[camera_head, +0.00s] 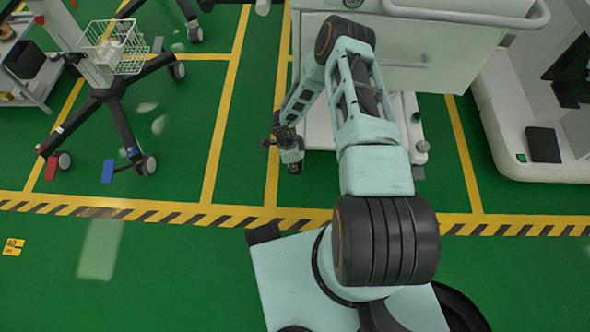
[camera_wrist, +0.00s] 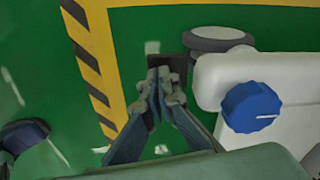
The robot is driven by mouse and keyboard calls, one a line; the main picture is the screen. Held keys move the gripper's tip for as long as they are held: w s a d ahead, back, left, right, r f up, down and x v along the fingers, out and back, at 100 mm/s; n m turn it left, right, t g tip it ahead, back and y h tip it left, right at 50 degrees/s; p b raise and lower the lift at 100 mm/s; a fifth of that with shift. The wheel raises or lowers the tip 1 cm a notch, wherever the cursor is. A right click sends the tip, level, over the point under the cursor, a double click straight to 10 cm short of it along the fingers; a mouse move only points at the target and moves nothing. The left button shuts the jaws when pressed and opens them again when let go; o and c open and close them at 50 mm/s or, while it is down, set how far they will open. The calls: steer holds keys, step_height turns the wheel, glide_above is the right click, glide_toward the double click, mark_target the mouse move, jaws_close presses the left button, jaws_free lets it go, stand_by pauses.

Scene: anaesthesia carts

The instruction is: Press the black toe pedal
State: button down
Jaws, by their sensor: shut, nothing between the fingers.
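My gripper (camera_wrist: 160,86) is shut and empty, its fingertips together. In the head view my gripper (camera_head: 292,158) is low over the floor at the front left of the white cart. In the wrist view a dark block (camera_wrist: 178,62), which looks like the black toe pedal, sticks out beside a grey caster wheel (camera_wrist: 220,39). The fingertips overlap its near side; I cannot tell whether they touch it. In the head view this pedal is hidden behind my gripper. A similar dark piece (camera_head: 418,173) shows near the cart's right caster (camera_head: 421,147).
A blue knob (camera_wrist: 252,107) sits on the white base (camera_wrist: 290,90) right of my gripper. A wheeled stand (camera_head: 110,90) with red (camera_head: 51,168) and blue (camera_head: 108,172) pedals is at left. A white machine (camera_head: 530,120) stands at right. The green floor in front is clear.

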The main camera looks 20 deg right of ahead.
steer(key=shift+f+b, duration=1.3)
steer(key=shift+f, duration=0.25)
steer(key=shift+r, duration=0.3)
steer(key=a, duration=0.1)
steer(key=a+r, duration=0.1)
steer(key=a, duration=0.1)
steer(key=shift+w, duration=0.1)
steer(key=shift+r+p, duration=0.1)
steer(key=shift+p, duration=0.2)
step_height(320, 180, up, 12)
steer(key=a, duration=0.1)
steer(key=shift+w, duration=0.1)
